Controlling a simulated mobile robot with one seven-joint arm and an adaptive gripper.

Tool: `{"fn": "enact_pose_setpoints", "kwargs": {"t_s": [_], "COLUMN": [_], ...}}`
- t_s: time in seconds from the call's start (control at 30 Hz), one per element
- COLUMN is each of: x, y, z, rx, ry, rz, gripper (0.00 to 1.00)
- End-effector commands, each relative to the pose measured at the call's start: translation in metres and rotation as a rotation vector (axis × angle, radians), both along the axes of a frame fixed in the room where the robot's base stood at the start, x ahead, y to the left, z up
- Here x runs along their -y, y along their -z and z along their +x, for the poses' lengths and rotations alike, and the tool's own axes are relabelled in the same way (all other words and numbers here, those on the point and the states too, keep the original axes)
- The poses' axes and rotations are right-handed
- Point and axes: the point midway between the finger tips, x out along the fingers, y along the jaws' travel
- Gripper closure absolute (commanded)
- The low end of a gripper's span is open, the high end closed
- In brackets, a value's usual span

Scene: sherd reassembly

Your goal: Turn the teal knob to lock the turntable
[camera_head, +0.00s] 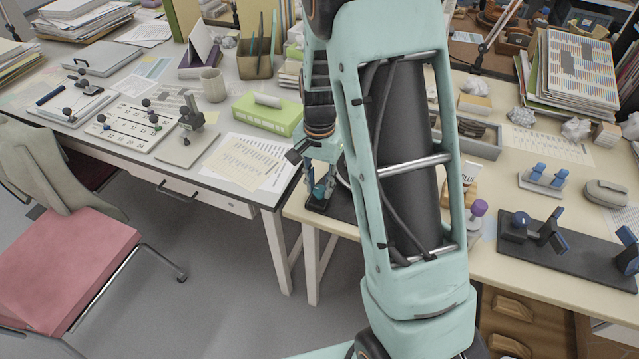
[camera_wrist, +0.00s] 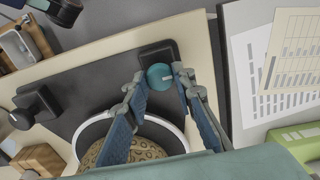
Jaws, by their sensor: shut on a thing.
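The teal knob (camera_wrist: 160,76) sits on a black block at the edge of the dark base board in the wrist view. My gripper (camera_wrist: 168,80) has its two fingers on either side of the knob and is shut on it. The turntable (camera_wrist: 98,128) is a round plate with a pale rim beside the knob. A brown patterned sherd (camera_wrist: 135,148) lies on it, partly hidden by a finger. In the head view, my gripper (camera_head: 318,188) is low at the left end of the cream table, and my arm hides most of the turntable.
A black clamp-like block (camera_wrist: 38,102) stands on the board's other side. A purple-topped knob (camera_head: 478,208) and a dark board with blue-padded holders (camera_head: 570,240) are right of my arm. A green box (camera_head: 266,115) and paper sheets (camera_head: 248,160) lie on the white desk to the left.

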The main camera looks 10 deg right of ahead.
Motion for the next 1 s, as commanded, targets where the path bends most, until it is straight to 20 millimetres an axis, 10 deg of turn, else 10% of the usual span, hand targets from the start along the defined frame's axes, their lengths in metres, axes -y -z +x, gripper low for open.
{"fn": "enact_pose_setpoints", "kwargs": {"t_s": [0.27, 0.3, 0.43, 0.77, 1.0], "x": [0.000, 0.000, 0.000, 0.000, 0.000], "y": [0.000, 0.000, 0.000, -0.004, -0.043], "z": [0.000, 0.000, 0.000, 0.001, 0.002], "rx": [0.001, 0.001, 0.001, 0.002, 0.006], "ry": [0.002, 0.002, 0.002, 0.000, -0.001], "rz": [0.001, 0.001, 0.001, 0.001, 0.002], "gripper": [1.00, 0.72, 0.59, 0.59, 0.59]}}
